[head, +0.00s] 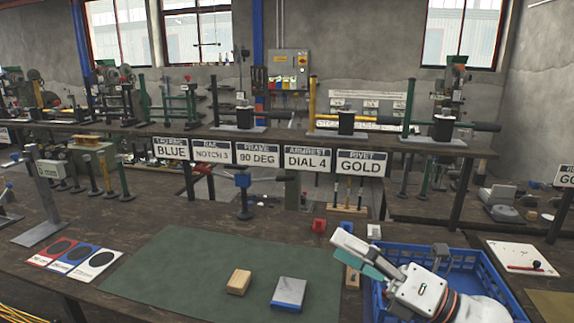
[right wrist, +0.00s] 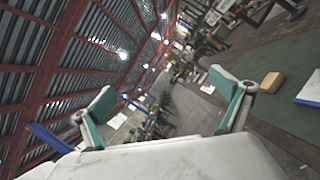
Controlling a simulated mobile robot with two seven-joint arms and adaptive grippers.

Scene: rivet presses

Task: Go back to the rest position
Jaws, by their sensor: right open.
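My right gripper (head: 392,256) is over the blue crate (head: 487,262) at the lower right of the head view. Its white fingers with green pads also show in the right wrist view (right wrist: 168,100). They are spread wide with nothing between them. The wrist is tilted, so that view looks across the workshop toward the roof. My left gripper is not in view.
A green mat (head: 190,262) lies on the table with a wooden block (head: 239,281) and a blue-and-grey block (head: 289,292). Red, blue and white cards (head: 76,257) lie left of it. Signs such as GOLD (head: 361,163) hang from the rear shelf. A small red piece (head: 319,225) is behind the mat.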

